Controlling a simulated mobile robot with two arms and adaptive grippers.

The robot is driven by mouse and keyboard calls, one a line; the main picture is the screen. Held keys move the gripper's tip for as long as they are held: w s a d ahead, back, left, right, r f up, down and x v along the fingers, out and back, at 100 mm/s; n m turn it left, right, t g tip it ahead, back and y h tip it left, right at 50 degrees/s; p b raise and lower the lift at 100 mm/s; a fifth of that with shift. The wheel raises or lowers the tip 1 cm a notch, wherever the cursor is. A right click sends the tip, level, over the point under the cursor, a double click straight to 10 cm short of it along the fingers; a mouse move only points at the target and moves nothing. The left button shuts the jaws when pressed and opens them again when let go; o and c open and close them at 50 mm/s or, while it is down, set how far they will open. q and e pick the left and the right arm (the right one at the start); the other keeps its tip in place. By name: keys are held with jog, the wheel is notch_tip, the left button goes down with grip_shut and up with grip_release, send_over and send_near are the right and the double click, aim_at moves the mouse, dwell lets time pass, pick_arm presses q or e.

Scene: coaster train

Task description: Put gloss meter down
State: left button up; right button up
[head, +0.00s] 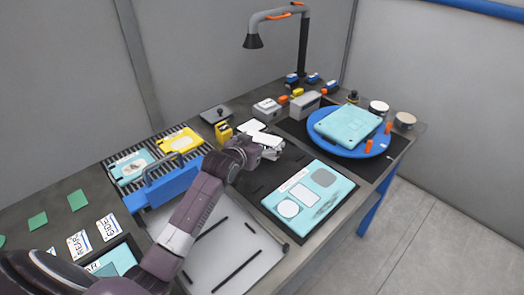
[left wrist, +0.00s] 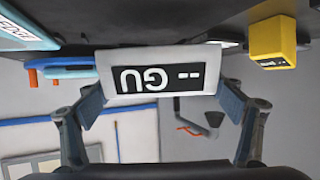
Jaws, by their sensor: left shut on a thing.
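The gloss meter (head: 268,140) is a small white box. In the left wrist view its white case (left wrist: 112,66) has a dark display reading "GU", upside down in the picture. My left gripper (head: 256,147) is shut on it, with one finger on each side of the case in the left wrist view. It is over the dark area behind the teal panel; I cannot tell whether it touches the surface. My right gripper is not in view.
A teal panel with outlined shapes (head: 325,206) lies in front. A blue turntable (head: 316,130) carries a teal plate (head: 348,123) at right. A yellow block (head: 223,132) and white card (head: 251,126) are close by. A lamp (head: 254,41) stands behind.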

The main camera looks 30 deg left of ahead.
pick_arm(q)
notch_tip(320, 180, down, 4)
jog(key=shift+f, duration=0.1)
jog(key=o, duration=1.5)
jog(key=shift+s, duration=0.1)
